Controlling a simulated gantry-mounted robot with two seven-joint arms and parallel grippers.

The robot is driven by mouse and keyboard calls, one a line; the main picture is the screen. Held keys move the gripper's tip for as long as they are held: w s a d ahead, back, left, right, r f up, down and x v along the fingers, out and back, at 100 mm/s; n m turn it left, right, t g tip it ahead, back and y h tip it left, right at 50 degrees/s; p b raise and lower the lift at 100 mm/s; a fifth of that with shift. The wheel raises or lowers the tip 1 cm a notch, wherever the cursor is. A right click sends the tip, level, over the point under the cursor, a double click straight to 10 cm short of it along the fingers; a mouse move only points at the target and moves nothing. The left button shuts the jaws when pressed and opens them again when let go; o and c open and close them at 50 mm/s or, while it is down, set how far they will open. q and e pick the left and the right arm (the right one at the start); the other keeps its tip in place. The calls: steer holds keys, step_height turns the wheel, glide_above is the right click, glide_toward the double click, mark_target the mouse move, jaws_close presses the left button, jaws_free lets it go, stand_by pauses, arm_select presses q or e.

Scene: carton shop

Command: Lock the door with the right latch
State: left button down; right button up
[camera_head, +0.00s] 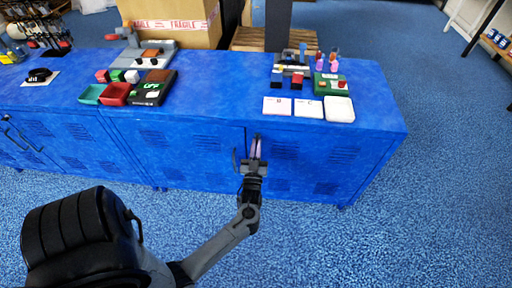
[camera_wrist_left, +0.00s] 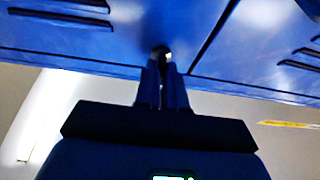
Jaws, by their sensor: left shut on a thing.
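The blue cabinet's doors (camera_head: 195,155) face me below the tabletop, with a dark vertical gap between two of them near the middle. My right gripper is not in view.
The blue cabinet top (camera_head: 215,95) carries red and green trays (camera_head: 115,94), white cards (camera_head: 309,108) and small blocks. A dark curved handle (camera_head: 234,160) is just left of my gripper. A cardboard box (camera_head: 170,22) stands behind. The blue floor in front is open.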

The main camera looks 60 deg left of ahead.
arm_select(q)
steer(key=shift+f, duration=0.1)
stand_by(0.4)
steer(key=c, duration=1.2)
jaws_free()
